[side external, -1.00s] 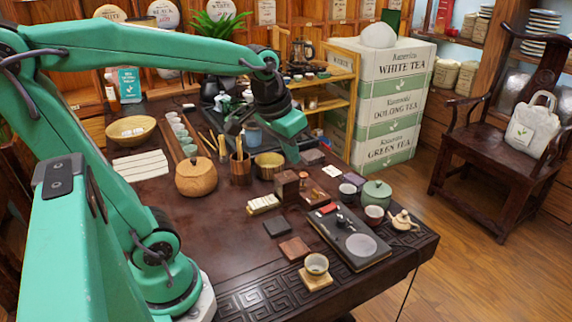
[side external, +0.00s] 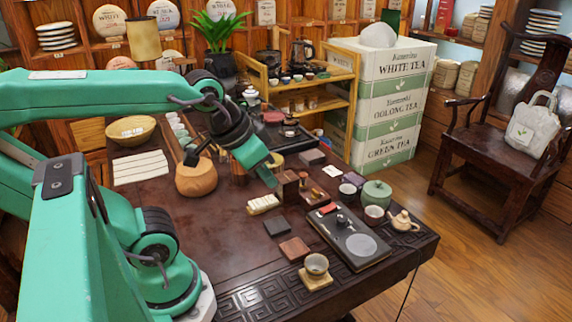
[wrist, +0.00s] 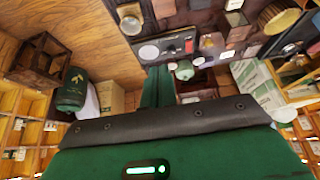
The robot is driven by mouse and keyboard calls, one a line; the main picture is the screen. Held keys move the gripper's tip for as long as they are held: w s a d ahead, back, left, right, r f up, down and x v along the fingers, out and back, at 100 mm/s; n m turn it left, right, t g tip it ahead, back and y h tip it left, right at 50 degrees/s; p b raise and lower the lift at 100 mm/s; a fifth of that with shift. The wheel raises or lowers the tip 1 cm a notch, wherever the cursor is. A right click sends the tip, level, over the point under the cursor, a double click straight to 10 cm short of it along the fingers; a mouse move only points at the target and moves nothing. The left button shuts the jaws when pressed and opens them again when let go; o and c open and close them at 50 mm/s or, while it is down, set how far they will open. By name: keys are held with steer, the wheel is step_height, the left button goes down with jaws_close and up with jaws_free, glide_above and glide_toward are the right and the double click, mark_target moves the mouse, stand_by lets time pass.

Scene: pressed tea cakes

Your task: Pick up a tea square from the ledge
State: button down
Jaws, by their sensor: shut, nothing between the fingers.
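My gripper (side external: 269,180) hangs over the table, left of a small dark brown block (side external: 288,186). In the wrist view its green fingers (wrist: 157,86) are together with nothing between them. Flat square pieces that look like tea squares lie on the table: a near-black one (side external: 277,227) and a reddish-brown one (side external: 294,249). They are in front of my gripper and apart from it. A low brown wooden step (side external: 313,196) stands beside the dark block; I cannot tell whether it is the ledge.
A slate tray (side external: 349,238), a green lidded pot (side external: 377,193), a small teapot (side external: 403,222) and a cup (side external: 316,265) stand on the right side. A round wooden jar (side external: 197,179) is left of my gripper. The table's front middle is clear.

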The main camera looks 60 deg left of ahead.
steer(key=c, duration=0.8)
jaws_free()
steer(key=shift+c, duration=0.2)
